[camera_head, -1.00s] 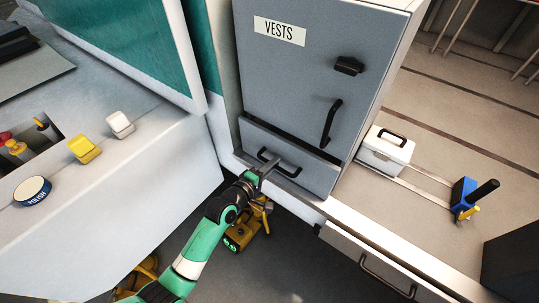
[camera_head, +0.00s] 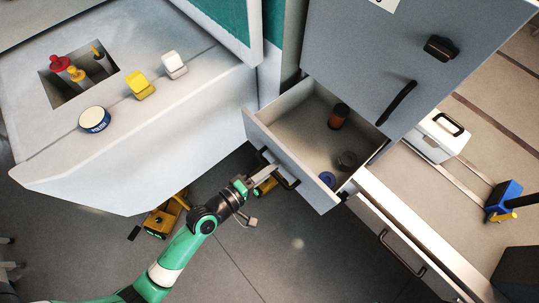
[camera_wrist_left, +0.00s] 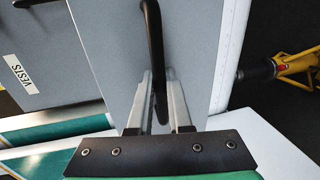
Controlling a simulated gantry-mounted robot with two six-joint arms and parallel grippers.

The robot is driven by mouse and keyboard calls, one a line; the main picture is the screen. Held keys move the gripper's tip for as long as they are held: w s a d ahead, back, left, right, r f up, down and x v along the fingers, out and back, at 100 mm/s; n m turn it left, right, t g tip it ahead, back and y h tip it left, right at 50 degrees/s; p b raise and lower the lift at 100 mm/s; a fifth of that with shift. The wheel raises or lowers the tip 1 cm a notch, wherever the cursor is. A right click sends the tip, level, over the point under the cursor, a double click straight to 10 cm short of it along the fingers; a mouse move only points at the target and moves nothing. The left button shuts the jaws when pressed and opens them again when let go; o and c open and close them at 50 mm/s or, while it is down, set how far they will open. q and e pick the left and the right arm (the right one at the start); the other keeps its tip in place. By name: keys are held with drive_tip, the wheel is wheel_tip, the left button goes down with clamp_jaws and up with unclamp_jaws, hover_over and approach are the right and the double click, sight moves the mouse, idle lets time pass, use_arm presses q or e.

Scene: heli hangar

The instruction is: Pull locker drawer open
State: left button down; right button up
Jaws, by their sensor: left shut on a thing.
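The grey locker (camera_head: 400,60) stands at the upper right in the head view. Its bottom drawer (camera_head: 290,165) is pulled well out, and its inside shows. A dark orange-and-black canister (camera_head: 339,116), a dark ring-like item (camera_head: 347,160) and a blue roll (camera_head: 327,179) lie in it. My left gripper (camera_head: 268,172) is at the drawer front, shut on the black drawer handle (camera_head: 285,180). In the left wrist view the two fingers (camera_wrist_left: 160,100) stand on either side of the black handle bar (camera_wrist_left: 155,60). My right gripper is not in view.
A workbench at left holds a polish tin (camera_head: 94,120), a yellow block (camera_head: 140,86), a white block (camera_head: 174,66) and a recess with tools (camera_head: 80,75). A white case (camera_head: 437,138) sits right of the locker. Yellow equipment (camera_head: 168,215) is on the floor.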

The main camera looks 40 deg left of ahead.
use_arm(q)
drive_tip(key=shift+s, duration=0.25)
drive_tip(key=c, duration=0.8)
unclamp_jaws()
drive_tip(key=shift+c, duration=0.2)
drive_tip(key=b+v, duration=0.2)
drive_tip(key=v, duration=0.9)
drive_tip(key=shift+s, duration=0.3)
drive_tip(key=shift+a, duration=0.1)
